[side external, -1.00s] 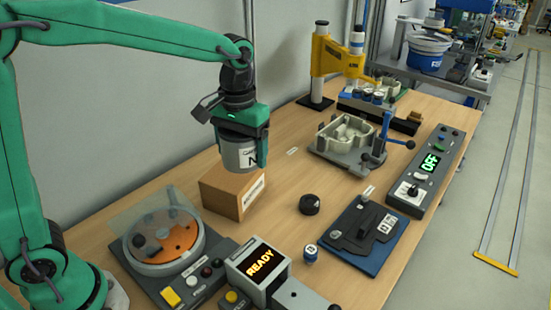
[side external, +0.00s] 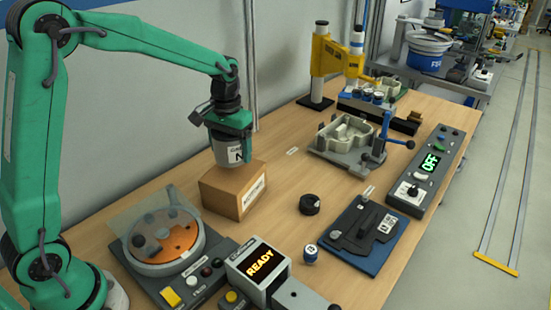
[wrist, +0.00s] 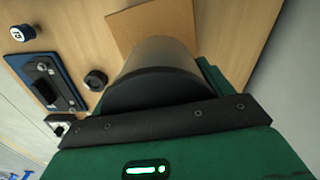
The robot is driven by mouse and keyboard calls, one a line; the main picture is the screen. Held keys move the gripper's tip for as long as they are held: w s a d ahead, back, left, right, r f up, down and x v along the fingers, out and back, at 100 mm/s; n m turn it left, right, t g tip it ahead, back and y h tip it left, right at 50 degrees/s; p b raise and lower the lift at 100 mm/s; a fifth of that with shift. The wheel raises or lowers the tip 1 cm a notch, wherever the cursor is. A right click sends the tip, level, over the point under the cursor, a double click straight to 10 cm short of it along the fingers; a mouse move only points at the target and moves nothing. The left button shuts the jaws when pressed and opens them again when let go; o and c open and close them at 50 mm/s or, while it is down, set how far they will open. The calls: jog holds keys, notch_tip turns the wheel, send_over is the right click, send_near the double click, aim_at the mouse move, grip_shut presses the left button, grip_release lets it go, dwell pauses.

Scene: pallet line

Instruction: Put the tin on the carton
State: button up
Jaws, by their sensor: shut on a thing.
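The tin (side external: 228,153) is a grey cylinder with a pale label, held upright in my gripper (side external: 232,128). The gripper is shut on the tin near its top. The carton (side external: 228,192) is a brown box with a white label on the table, below the tin. In the side external view the tin's bottom overlaps the carton's top, and I cannot tell whether they touch. In the wrist view the tin (wrist: 160,60) fills the middle, with part of the carton (wrist: 135,20) behind it.
A turntable unit (side external: 165,238) and a READY display box (side external: 258,270) stand in front of the carton. A black ring (side external: 310,204), a small blue-white jar (side external: 310,253) and a blue fixture (side external: 362,235) lie to the right. A grey fixture (side external: 345,140) stands farther back.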

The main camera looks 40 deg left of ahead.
jog(key=shift+f, duration=2)
jog(key=shift+f, duration=0.1)
jog(key=o, duration=1.3)
notch_tip(320, 180, up, 12)
jog(key=shift+r, duration=0.1)
jog(key=shift+s+r, duration=0.1)
